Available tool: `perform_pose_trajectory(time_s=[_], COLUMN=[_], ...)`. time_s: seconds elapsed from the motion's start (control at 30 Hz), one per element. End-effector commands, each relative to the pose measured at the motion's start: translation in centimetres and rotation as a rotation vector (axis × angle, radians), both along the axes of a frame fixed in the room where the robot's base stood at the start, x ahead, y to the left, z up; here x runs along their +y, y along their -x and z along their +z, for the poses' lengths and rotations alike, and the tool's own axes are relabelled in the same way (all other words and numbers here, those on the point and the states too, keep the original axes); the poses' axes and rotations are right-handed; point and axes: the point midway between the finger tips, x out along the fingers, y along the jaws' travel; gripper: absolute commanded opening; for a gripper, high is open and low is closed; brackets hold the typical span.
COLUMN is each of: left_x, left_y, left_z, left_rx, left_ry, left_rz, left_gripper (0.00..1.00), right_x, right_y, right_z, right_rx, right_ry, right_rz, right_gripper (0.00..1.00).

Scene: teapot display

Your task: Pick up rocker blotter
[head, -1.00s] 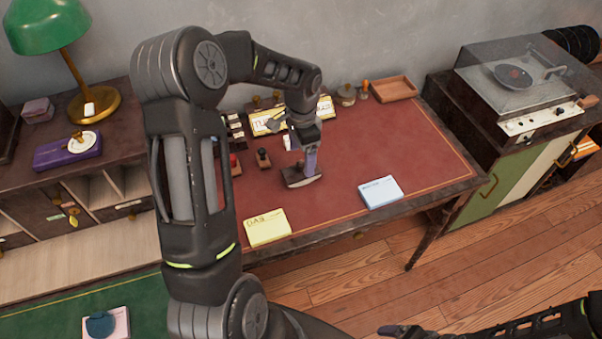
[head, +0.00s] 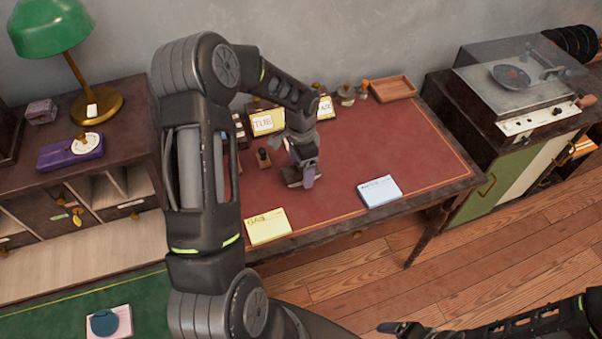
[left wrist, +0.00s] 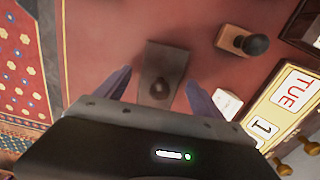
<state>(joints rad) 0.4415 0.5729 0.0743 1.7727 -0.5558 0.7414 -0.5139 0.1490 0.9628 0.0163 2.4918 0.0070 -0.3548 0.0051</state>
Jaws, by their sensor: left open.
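The rocker blotter (left wrist: 162,66), a dark grey-brown block with a round knob, lies on the red desk top. In the head view its base (head: 291,180) shows partly, beneath my left gripper (head: 307,172). In the left wrist view my left gripper (left wrist: 158,90) is open, with one finger on each side of the blotter's near part and knob. The fingers appear apart from it; their height above the desk is hard to tell. My right gripper (head: 392,328) shows only in part at the bottom edge, and its jaws cannot be made out.
A small black-knobbed stamp (left wrist: 240,42) stands close to the blotter, and a calendar block (left wrist: 285,105) is behind it. A yellow pad (head: 267,228) and a blue-white pad (head: 380,190) lie along the front edge.

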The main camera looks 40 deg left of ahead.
Motion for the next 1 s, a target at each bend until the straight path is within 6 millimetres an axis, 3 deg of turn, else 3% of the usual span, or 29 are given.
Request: perform_pose_trajectory(time_s=[0.2,1.0], left_x=[-0.01,-0.01], left_y=[-0.01,-0.01], left_z=[0.03,0.03], left_rx=[0.000,0.000], left_ry=[0.000,0.000], left_rz=[0.000,0.000], left_gripper=[0.77,0.11], right_x=[0.01,0.00], right_y=[0.00,-0.01], right_z=[0.01,0.01], right_rx=[0.000,0.000], right_ry=[0.000,0.000], right_rz=[0.000,0.000], right_gripper=[0.87,0.87])
